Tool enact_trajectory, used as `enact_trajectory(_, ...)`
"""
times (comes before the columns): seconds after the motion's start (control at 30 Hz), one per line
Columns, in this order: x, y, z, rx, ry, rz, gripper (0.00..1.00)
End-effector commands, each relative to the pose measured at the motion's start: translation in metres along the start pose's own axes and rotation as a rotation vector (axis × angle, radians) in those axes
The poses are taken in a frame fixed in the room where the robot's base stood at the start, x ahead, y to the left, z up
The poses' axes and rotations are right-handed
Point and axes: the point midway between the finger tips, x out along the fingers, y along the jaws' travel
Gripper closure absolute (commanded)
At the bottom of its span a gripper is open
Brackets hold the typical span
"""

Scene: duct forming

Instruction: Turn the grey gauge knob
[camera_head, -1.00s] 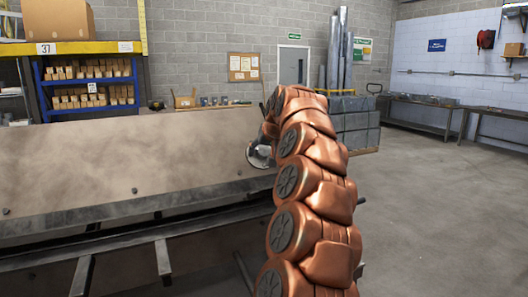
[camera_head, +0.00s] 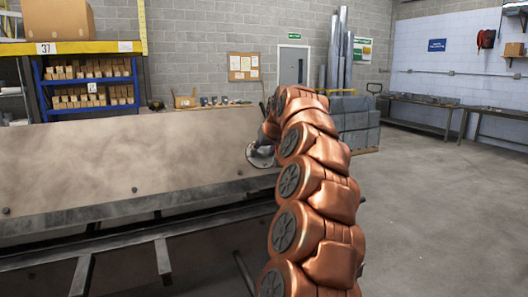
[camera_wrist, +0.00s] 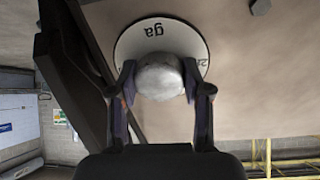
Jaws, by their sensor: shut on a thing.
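The grey gauge knob (camera_wrist: 160,76) is a rounded grey piece in the middle of the wrist view. It sits in front of a round white dial plate (camera_wrist: 128,48) with dark lettering, "ga" readable and upside down. My gripper (camera_wrist: 160,88) has one finger on each side of the knob and is shut on it. In the head view the dial plate (camera_head: 260,156) shows at the right end of the large beige machine panel (camera_head: 110,160). There my arm hides the knob, and my gripper is mostly hidden behind the arm.
A dark metal edge (camera_wrist: 75,60) runs close by the left finger in the wrist view. Metal bars (camera_head: 163,258) jut from the machine's front. Blue shelving (camera_head: 90,85) stands behind at the left. Open floor (camera_head: 440,220) lies to the right.

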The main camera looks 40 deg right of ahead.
Motion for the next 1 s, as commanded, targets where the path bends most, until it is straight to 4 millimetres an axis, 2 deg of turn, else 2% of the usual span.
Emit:
enact_trajectory(0.5, -0.0012, 0.0008, -0.0005, -0.413, 0.029, -0.013, 0.86)
enact_trajectory(0.7, -0.0009, 0.0006, -0.0005, -0.517, 0.036, -0.017, 0.86)
enact_trajectory(1.0, -0.0007, 0.0002, -0.0006, -0.585, 0.041, -0.019, 0.86)
